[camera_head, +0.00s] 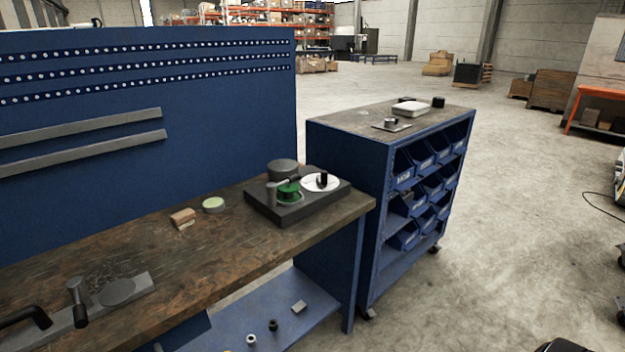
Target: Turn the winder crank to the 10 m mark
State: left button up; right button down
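The winder stands at the right end of the wooden workbench, on a dark flat base (290,213). It carries a green spool (288,190) beside a grey post (271,195). A white disc (310,184) on its right side has an upright black knob (322,180), which looks like the crank handle. A dark round cylinder (282,168) stands at its back. Marks on the disc are too small to read, so I cannot tell where the crank points. Neither of my grippers is in view.
A wooden block (183,217) and a green-topped round tin (213,204) lie on the workbench (185,265) left of the winder. A grey lever device (117,292) is at front left. A blue bin cabinet (345,165) stands right of the bench. Open floor (500,250) lies beyond.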

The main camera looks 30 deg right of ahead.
aim_at(322, 178)
jog(key=z, duration=1.7)
jog(key=i, duration=1)
jog(key=z, duration=0.4)
